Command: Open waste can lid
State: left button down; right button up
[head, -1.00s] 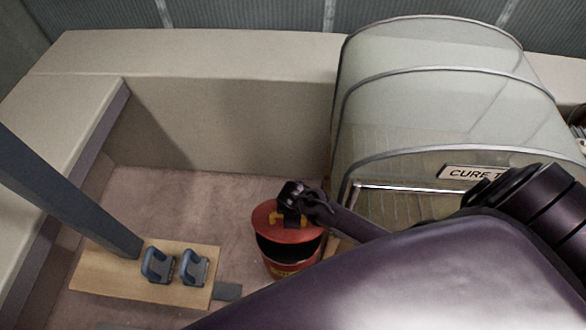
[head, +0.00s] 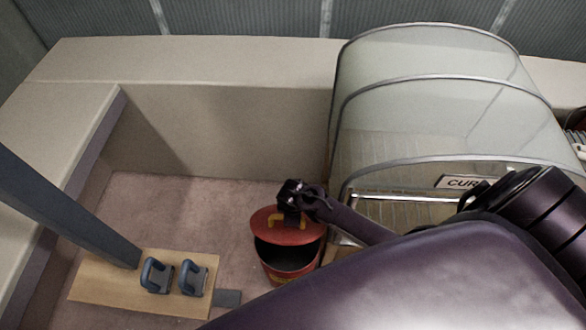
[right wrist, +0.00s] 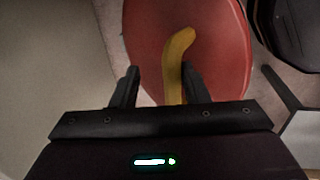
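The yellow lid handle (head: 301,222) also shows in the right wrist view (right wrist: 177,62). My right gripper (head: 291,207) is at the lid's upper side. In the right wrist view its fingers (right wrist: 157,82) stand apart, with the handle between them, close to or touching the right finger. The handle's lower end is hidden behind the gripper body. My left gripper is out of view.
A clear-covered box (head: 430,120) with a "CURE" sign (head: 461,182) stands right of the can. A wooden board (head: 110,283) with two blue-grey clamp-like pieces (head: 193,278) lies left. Pale walls (head: 210,130) enclose the back and left. Floor between board and can is mostly clear.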

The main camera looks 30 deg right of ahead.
jog(key=shift+s+a+r, duration=0.1)
jog(key=shift+a+r, duration=0.1)
jog(key=shift+r, duration=0.05)
jog(key=r, duration=0.5)
jog(key=s+r, duration=0.1)
jog(key=r, duration=0.1)
jog(key=shift+s+a+r+p, duration=0.1)
jog(key=shift+a+r+p, duration=0.1)
jog(key=shift+a+p, duration=0.2)
